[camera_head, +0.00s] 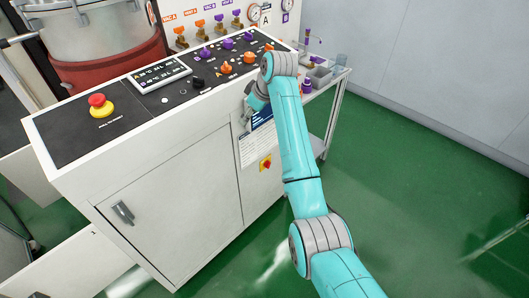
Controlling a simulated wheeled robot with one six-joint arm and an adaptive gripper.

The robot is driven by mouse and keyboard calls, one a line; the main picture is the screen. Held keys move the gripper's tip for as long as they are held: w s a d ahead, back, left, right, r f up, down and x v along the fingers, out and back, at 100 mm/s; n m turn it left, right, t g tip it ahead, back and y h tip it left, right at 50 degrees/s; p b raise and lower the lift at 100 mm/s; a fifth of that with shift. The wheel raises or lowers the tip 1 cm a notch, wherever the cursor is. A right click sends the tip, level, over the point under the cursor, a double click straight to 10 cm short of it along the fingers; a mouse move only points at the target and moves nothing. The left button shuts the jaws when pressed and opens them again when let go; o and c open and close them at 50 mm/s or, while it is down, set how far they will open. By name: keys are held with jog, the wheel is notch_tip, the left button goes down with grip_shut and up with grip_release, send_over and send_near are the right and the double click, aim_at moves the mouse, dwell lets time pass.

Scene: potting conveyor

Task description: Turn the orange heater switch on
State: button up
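Several orange knobs sit on the dark sloped control panel (70,135). One orange knob (226,68) is near the panel's front edge, and another orange knob (249,57) is to its right. Part of a third shows beside my arm's wrist. The labels are too small to read, so I cannot tell which is the heater switch or how it is set. My gripper (246,117) hangs in front of the cabinet's upper front edge, below and right of the orange knobs and apart from them. It is small and partly hidden by my wrist; its opening is unclear.
Purple knobs (228,44) stand behind the orange ones, and a black knob (198,83) is to their left. A red emergency button (98,102) and a display (160,74) lie further left. A metal vessel (105,30) stands behind. Green floor (420,200) is clear at right.

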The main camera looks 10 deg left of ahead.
jog(key=s+d+f+m, duration=0.1)
jog(key=d+f, duration=0.1)
jog(key=f, duration=0.4)
jog(key=s+d+f+m+t, duration=0.1)
jog(key=d+f, duration=0.1)
jog(key=f, duration=0.5)
jog(key=shift+s+d+f+t, duration=0.3)
jog(key=shift+s+d, duration=0.1)
